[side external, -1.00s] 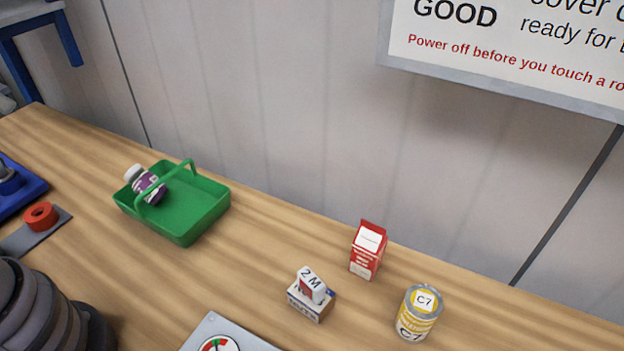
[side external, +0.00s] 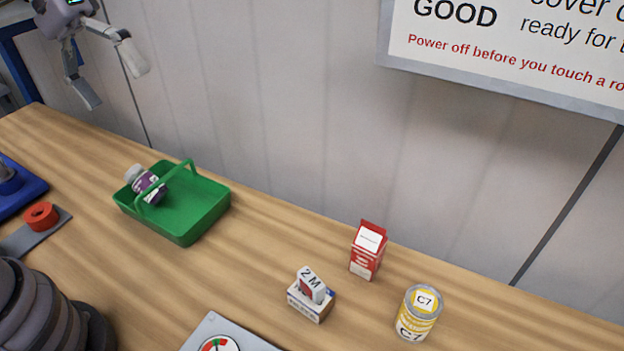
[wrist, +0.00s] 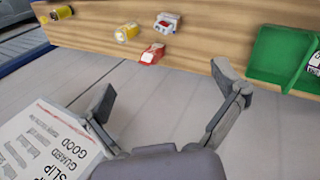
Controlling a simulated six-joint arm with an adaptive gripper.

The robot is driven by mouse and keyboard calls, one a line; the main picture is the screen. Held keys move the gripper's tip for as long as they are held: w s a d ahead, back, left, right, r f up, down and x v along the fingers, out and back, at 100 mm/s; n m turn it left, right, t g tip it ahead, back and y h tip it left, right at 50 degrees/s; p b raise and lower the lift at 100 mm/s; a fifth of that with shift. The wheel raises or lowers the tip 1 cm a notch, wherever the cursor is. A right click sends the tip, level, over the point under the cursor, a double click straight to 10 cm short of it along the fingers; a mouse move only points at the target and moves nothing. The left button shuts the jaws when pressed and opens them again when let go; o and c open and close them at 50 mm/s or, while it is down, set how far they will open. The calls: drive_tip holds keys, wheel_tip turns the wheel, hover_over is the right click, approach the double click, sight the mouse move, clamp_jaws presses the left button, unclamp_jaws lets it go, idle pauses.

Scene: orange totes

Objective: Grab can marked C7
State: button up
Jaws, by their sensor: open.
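The can marked C7 (side external: 418,312) is yellow with a silver lid and stands upright on the wooden bench at the lower right of the side view. A yellow can near the red carton in the wrist view (wrist: 127,32) appears to be the same one, though its mark is too small to read there. My gripper (side external: 112,85) is at the upper left of the side view, in the air above the bench level and far from the can. In the wrist view its fingers (wrist: 163,84) are spread wide with nothing between them.
A red carton (side external: 368,250) and a small box with a white 2M item on it (side external: 311,298) stand left of the can. A green basket (side external: 185,231) holds a purple-labelled bottle (side external: 146,184). Another yellow item (wrist: 60,13) lies farther off. The wall runs behind the bench.

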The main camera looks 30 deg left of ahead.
drive_tip(key=w+d+f+n+g+h, duration=0.1)
drive_tip(key=w+d+f+g+h, duration=0.15)
drive_tip(key=d, duration=0.45)
drive_tip(key=w+d+f+n+g+h, duration=0.1)
drive_tip(key=w+d+n+h, duration=0.1)
drive_tip(key=w+d, duration=0.3)
drive_tip(key=n+h, duration=0.8)
drive_tip(key=n, duration=0.3)
hover_over(423, 304)
drive_tip(key=w+a, duration=0.1)
drive_tip(key=a, duration=0.2)
drive_tip(key=shift+t, duration=0.45)
wheel_tip(423, 304, down, 24)
drive_tip(key=shift+r, duration=0.1)
wheel_tip(423, 304, down, 7)
drive_tip(key=shift+f, duration=0.1)
drive_tip(key=shift+s+d, duration=0.15)
drive_tip(key=shift+d, duration=1.4)
